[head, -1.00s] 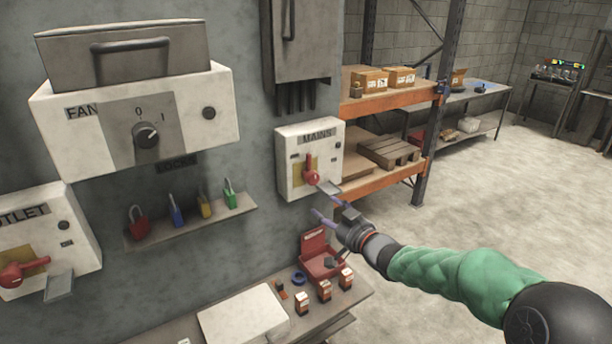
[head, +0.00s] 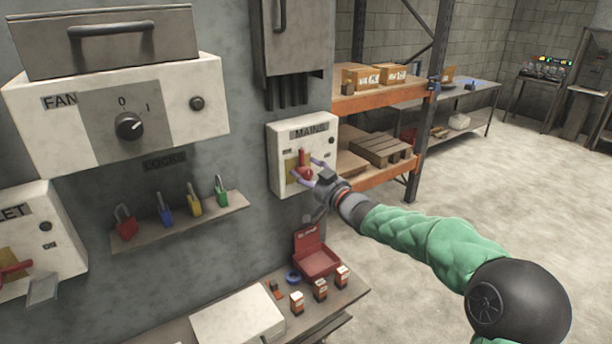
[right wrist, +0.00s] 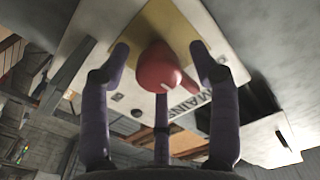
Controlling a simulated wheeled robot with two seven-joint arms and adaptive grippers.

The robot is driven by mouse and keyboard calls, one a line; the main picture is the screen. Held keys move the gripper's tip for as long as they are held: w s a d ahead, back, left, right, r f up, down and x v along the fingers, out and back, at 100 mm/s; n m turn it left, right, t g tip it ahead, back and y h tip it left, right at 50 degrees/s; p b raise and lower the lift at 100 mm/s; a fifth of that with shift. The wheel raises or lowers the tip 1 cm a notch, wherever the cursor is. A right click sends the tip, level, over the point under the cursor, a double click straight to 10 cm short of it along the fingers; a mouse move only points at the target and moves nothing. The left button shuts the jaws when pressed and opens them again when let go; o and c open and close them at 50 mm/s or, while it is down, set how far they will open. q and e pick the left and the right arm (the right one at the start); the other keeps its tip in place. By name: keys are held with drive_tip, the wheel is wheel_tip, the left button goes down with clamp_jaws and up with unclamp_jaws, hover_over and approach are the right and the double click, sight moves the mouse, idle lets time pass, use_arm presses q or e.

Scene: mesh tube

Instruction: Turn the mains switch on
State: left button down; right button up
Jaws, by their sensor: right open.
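The mains switch box (head: 283,140) is a white box on the grey wall, labelled MAINS. Its red handle (head: 304,160) sits on a yellow plate on the front. My right gripper (head: 310,170) is open at the front of the box, its fingers around the handle. In the right wrist view the red handle (right wrist: 158,70) lies between the spread purple fingers, with gaps at both sides. The yellow plate (right wrist: 190,40) and the MAINS label (right wrist: 188,104) show behind it. My left gripper is not in view.
A lock shelf (head: 180,222) with several padlocks and the FAN box (head: 190,120) are to the left. Below stands a bench (head: 330,300) with a red case (head: 316,260). Orange shelving (head: 385,97) is to the right of the box.

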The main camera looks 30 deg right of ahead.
drive_tip(key=shift+w, duration=0.55)
